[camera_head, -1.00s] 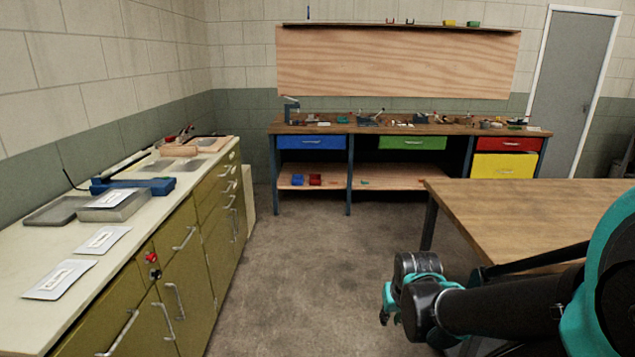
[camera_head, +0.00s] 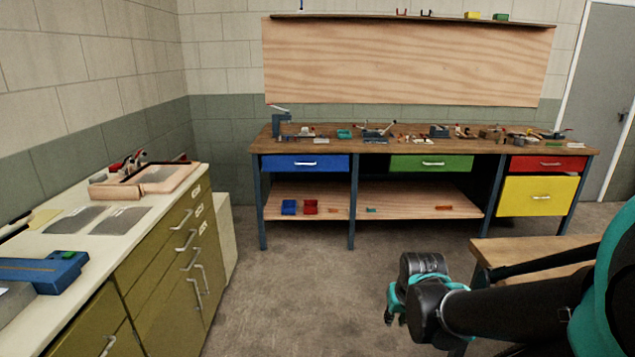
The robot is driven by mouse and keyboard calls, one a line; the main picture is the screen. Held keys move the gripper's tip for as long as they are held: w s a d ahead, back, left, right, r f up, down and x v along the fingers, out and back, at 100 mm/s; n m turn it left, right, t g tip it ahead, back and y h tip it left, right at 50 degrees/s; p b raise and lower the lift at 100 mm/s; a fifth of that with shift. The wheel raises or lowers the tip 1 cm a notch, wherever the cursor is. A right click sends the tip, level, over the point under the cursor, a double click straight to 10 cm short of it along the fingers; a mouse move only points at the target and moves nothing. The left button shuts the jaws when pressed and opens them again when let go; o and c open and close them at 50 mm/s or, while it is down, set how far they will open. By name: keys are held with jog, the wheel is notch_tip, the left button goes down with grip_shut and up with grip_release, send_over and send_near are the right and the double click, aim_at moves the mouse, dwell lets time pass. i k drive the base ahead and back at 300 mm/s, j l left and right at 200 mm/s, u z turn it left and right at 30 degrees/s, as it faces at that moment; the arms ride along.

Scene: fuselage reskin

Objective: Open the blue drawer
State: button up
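The blue drawer (camera_head: 290,163) is under the left part of the wooden workbench top at the far wall. It looks shut, with a pale horizontal handle (camera_head: 306,164) on its front. My gripper (camera_head: 396,316) is at the lower right, at the end of my black and teal arm. It hangs over the floor in front of the workbench, well apart from the drawer and to its right. Its fingers are small and partly hidden by the wrist, so whether they are open is unclear.
A green drawer (camera_head: 431,163), a red drawer (camera_head: 546,164) and a yellow drawer (camera_head: 537,196) are to the right. Olive cabinets (camera_head: 170,275) line the left; a wooden table (camera_head: 520,253) is at right. Floor (camera_head: 310,280) between is clear.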

aim_at(271, 163)
jog(key=i, duration=1.85)
